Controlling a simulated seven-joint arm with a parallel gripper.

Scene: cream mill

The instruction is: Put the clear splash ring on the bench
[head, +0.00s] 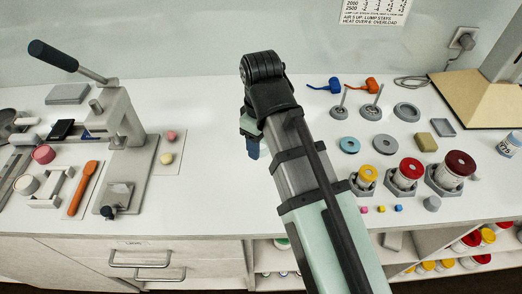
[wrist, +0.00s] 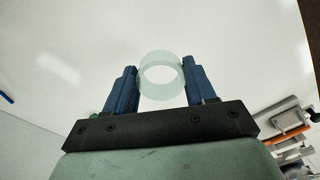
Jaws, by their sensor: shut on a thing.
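The clear splash ring (wrist: 161,92) is a short, pale green see-through band. In the wrist view it sits between the two blue fingers of my gripper (wrist: 159,67), which are shut on its sides. In the head view my gripper (head: 252,147) points down over the white bench (head: 205,185), left of my arm. The ring cannot be made out there, and its height above the bench is hard to tell.
A grey lever press (head: 122,125) stands on the left, with an orange spatula (head: 83,187) beside it. Several jars, including a dark red-lidded one (head: 452,172), and grey discs stand on the right. The middle of the bench is clear around my gripper.

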